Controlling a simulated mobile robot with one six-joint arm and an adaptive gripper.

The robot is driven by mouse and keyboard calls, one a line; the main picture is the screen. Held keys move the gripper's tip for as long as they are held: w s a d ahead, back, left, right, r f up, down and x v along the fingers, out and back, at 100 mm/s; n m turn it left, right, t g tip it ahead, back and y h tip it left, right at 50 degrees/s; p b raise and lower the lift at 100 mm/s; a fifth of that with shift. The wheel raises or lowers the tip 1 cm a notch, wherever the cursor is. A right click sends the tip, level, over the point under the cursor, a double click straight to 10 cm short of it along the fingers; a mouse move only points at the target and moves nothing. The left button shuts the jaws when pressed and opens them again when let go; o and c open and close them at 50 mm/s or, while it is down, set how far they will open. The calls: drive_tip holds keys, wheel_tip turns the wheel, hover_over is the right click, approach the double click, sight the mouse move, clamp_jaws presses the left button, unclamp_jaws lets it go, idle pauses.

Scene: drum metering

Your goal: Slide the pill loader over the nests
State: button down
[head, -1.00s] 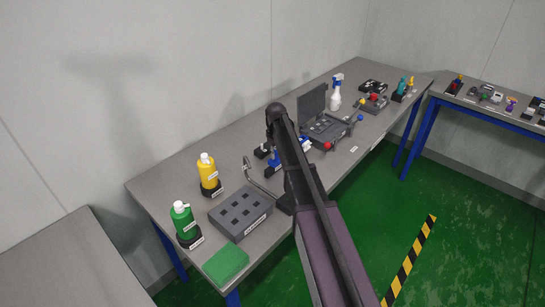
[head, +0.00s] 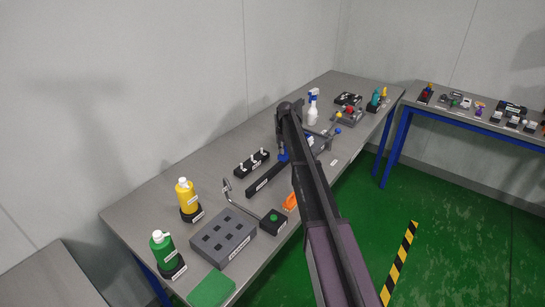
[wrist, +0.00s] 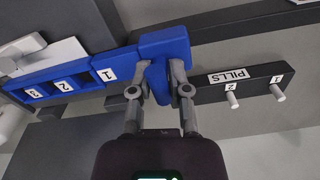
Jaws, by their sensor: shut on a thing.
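The blue pill loader (wrist: 78,77) has a row of open cells labelled 1, 2 and 3 in the wrist view. My gripper (wrist: 162,85) is shut on a blue grip block at the loader's right end. A black block (wrist: 255,84) marked PILLS, with white pegs labelled 1 and 2, lies right of the fingers; its left part is hidden. Contact between loader and block cannot be told.
Near the front stand a grey holed block (head: 223,238), a green pad (head: 211,290), green (head: 162,247) and yellow (head: 186,192) bottles and a green-buttoned box (head: 273,221). An orange piece (head: 290,202) lies by my arm. A spray bottle (head: 312,110) stands farther back.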

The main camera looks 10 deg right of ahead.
drive_tip(key=shift+w+d, duration=0.55)
drive_tip(key=shift+d, duration=0.35)
drive_tip(key=c, duration=0.6)
unclamp_jaws()
drive_tip(key=shift+w+d, duration=0.1)
drive_tip(key=shift+d, duration=0.05)
drive_tip(key=shift+c, duration=0.2)
drive_tip(key=shift+a, duration=0.25)
drive_tip(key=shift+r, duration=0.15)
